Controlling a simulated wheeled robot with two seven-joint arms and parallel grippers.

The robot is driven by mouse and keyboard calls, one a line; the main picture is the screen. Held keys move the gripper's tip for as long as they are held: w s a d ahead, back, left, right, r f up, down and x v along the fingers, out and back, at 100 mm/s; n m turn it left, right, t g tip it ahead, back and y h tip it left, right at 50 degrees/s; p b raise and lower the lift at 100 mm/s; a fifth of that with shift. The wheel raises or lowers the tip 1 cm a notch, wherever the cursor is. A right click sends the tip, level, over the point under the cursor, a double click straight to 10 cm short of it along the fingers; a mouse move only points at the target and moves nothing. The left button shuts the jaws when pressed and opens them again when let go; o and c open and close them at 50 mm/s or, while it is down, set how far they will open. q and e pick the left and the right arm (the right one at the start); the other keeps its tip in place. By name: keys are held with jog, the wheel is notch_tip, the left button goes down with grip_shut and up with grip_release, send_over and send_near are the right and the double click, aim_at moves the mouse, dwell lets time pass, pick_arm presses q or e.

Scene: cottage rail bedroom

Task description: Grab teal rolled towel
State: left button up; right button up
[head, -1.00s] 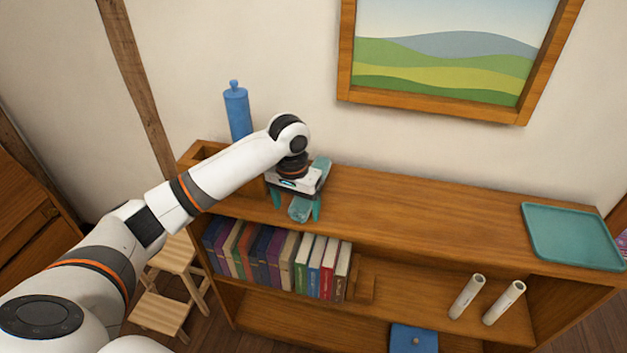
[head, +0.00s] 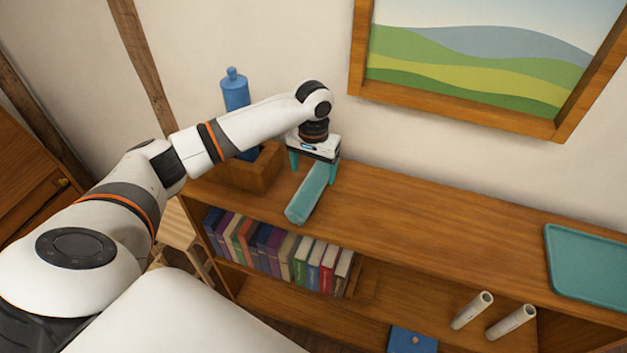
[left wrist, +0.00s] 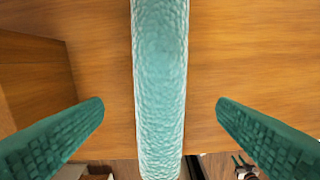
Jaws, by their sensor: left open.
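The teal rolled towel (head: 307,200) lies on top of the wooden shelf unit, running from front to back. My left gripper (head: 314,169) is over its far end, with one teal finger to each side. In the left wrist view the towel (left wrist: 160,80) runs lengthwise between the two spread fingers (left wrist: 160,106), with a gap on both sides. The gripper is open and holds nothing. In the head view it hides the towel's far end. My right gripper is not in view.
A wooden box (head: 250,172) with a blue bottle (head: 236,95) stands left of the towel. A teal tray (head: 590,268) lies at the right end of the top. The top between towel and tray is clear.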

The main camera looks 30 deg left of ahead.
aim_at(313, 177)
pick_arm(q)
jog(key=shift+f, duration=0.35)
jog(key=shift+w+f, duration=0.15)
jog(key=shift+f, duration=0.15)
notch_tip(313, 177, down, 4)
jog(key=shift+a+f+p, duration=0.15)
jog(key=shift+f+p, duration=0.1)
jog(key=shift+p, duration=0.85)
jog(key=shift+f, duration=0.15)
jog(key=shift+w, duration=0.1)
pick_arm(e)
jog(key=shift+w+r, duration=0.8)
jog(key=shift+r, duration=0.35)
pick_arm(q)
jog(key=c, duration=1.1)
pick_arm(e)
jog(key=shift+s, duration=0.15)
